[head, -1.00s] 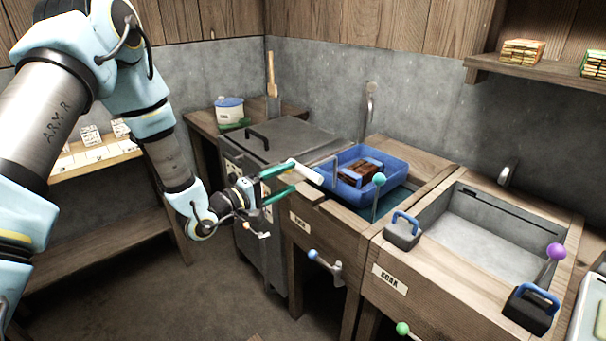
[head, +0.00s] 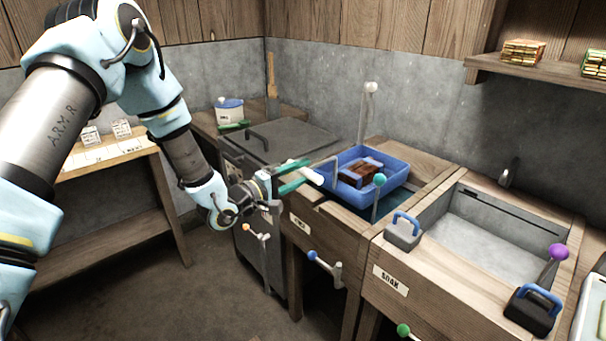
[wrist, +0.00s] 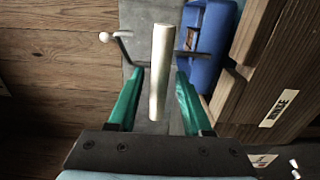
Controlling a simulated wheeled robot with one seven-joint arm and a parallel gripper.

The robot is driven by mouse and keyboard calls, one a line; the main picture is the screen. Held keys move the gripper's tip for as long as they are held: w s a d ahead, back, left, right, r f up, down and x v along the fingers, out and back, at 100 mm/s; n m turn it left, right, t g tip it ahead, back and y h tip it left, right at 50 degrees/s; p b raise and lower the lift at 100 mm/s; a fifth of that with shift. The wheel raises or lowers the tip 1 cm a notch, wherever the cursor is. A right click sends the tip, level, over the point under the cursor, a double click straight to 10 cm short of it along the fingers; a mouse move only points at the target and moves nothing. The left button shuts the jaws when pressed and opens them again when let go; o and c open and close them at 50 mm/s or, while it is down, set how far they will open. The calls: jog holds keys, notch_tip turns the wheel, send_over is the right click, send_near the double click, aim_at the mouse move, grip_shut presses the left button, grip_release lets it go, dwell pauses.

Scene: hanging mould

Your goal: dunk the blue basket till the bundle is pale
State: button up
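The blue basket (head: 397,164) sits at the left basin of the wooden counter. A dark reddish-brown bundle (head: 357,172) lies inside it. The basket's pale rod-like handle (head: 304,172) sticks out to the left; it also shows in the wrist view (wrist: 160,75). My gripper (head: 296,174) has teal fingers and is open, one finger on each side of the handle. In the wrist view the handle lies between the fingers (wrist: 158,98) with a gap on both sides. In the wrist view the blue basket (wrist: 212,45) is partly cut off by the counter.
A teal-knobbed lever (head: 379,180) stands in front of the basket. An empty grey basin (head: 480,225) lies to the right, with blue-handled blocks (head: 403,230) on its rim. A grey lidded cabinet (head: 285,140) stands on the left. Open floor lies below my arm.

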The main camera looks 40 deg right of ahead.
jog(key=c, duration=0.6)
jog(key=shift+a+f+b, duration=0.1)
jog(key=shift+f+b, duration=5.55)
jog(key=shift+f, duration=2.05)
jog(key=shift+f, duration=0.15)
notch_tip(320, 180, up, 16)
jog(key=p, duration=1)
